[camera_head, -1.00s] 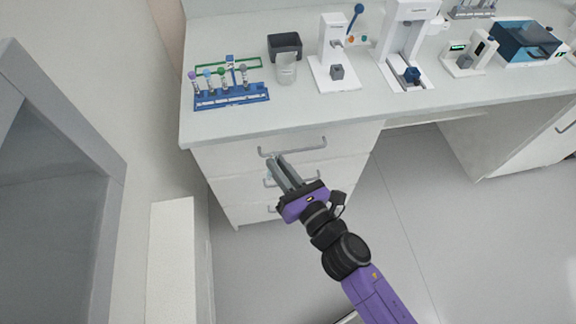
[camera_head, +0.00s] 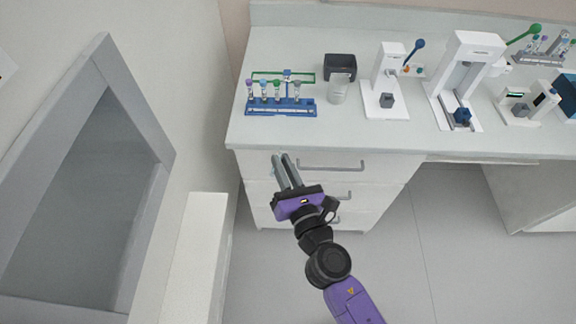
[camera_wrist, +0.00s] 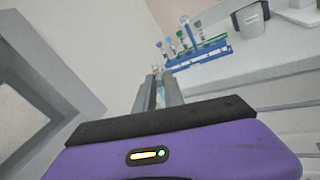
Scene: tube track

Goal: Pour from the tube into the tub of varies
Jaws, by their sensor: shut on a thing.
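My gripper (camera_head: 284,160) is in front of the counter, over the drawers and below the blue rack in the head view. Its grey fingers point toward the counter. In the wrist view they (camera_wrist: 160,88) are close together around a small pale, clear thing (camera_wrist: 157,70), seemingly a tube. Most of it is hidden, and I cannot make out its contents. A translucent whitish cup (camera_head: 338,92) stands on the counter in front of a black open tub (camera_head: 340,67). Both are apart from my gripper. I cannot tell which is the task's tub.
The blue rack (camera_head: 283,110) on the counter (camera_head: 395,135) holds several capped tubes. White instruments (camera_head: 386,92) stand to the right. Drawer handles (camera_head: 330,165) project from the counter front. A grey-framed recess (camera_head: 160,150) and a white ledge (camera_head: 190,255) are at left. Open floor lies at right.

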